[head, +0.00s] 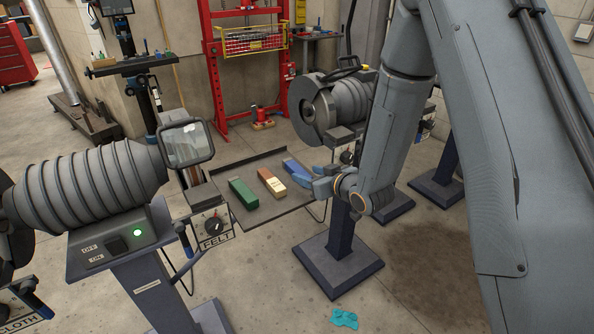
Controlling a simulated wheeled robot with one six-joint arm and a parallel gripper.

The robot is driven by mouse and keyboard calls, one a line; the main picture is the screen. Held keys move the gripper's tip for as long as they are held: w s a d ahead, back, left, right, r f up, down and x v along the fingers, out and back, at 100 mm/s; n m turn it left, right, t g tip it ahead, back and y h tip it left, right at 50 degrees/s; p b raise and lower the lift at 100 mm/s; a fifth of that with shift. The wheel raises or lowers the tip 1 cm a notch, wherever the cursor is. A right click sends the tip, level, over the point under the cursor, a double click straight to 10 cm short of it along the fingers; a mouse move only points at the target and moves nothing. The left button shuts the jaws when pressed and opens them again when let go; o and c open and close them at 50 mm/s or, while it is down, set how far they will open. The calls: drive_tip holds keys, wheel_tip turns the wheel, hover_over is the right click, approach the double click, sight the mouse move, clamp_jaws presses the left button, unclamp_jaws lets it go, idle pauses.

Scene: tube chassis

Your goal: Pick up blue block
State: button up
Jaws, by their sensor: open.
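The blue block (296,172) lies on a grey tray (268,225) at its right end, beside a brown block (271,182) and a green block (243,194). My gripper (318,180) is open, close to the right end of the blue block. Its fingers point left toward the block. From this view I cannot tell whether they touch it or stand around its end. My wrist lies to the right of the tray, and the fingers partly cover the block's near right end.
A grinder with a grey ribbed body (90,185) stands at the left, and another machine (335,105) stands behind the tray. A FELT control box (213,226) is at the tray's left. A teal cloth (344,318) lies on the floor.

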sight(301, 172)
drive_tip(key=shift+p+x, duration=0.7)
drive_tip(key=shift+x, duration=1.9)
drive_tip(key=c, duration=1.1)
drive_tip(key=shift+r, duration=0.1)
